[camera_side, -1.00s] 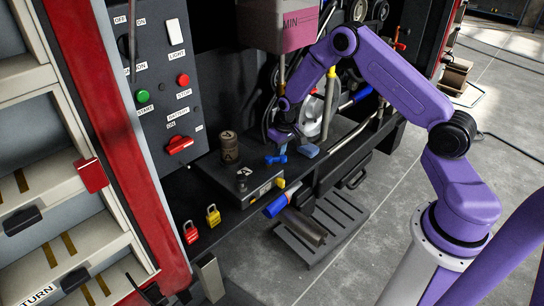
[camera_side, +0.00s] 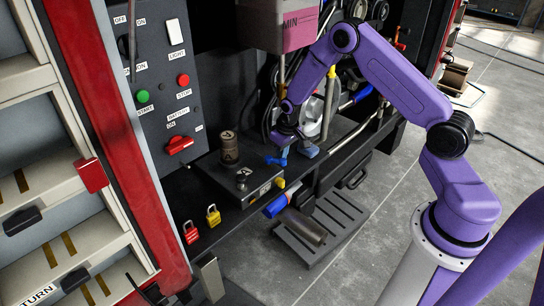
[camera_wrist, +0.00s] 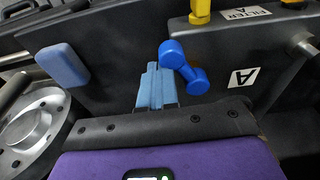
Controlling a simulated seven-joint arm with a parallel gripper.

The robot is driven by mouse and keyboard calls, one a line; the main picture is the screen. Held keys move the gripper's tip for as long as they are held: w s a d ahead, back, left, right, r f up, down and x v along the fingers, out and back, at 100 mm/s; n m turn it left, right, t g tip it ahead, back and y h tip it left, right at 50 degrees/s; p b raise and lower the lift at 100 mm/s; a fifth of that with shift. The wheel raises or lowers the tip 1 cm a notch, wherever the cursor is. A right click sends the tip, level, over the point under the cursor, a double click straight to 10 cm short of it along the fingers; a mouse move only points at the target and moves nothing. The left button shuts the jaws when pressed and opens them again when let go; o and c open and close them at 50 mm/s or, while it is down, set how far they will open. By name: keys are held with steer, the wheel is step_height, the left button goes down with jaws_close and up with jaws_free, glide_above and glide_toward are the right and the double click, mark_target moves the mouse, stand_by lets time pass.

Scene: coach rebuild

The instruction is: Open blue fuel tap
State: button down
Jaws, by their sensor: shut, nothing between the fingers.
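The blue fuel tap (camera_side: 274,160) is a small bright-blue handle with rounded ends, low on the dark shelf beside the filter box. In the wrist view its handle (camera_wrist: 185,66) slants from upper left to lower right. My gripper (camera_side: 285,153) reaches down to the tap from above. In the wrist view its light-blue fingers (camera_wrist: 153,75) are together and empty, just left of the tap's upper end. I cannot tell whether they touch it.
A filter box (camera_side: 238,182) stands beside the tap, with a yellow tap (camera_wrist: 200,11) on it. A light-blue block (camera_wrist: 62,65) lies on the other side of my fingers. A brown can (camera_side: 229,147) stands behind the box. Pipes and hoses crowd the back.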

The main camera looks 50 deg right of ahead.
steer(key=shift+s+a, duration=0.1)
steer(key=shift+a, duration=0.05)
steer(key=shift+s+a, duration=0.1)
steer(key=shift+s, duration=0.1)
stand_by(0.3)
steer(key=shift+s+a, duration=0.2)
steer(key=shift+s, duration=0.05)
stand_by(0.4)
steer(key=shift+r, duration=0.15)
step_height(320, 180, up, 7)
stand_by(0.7)
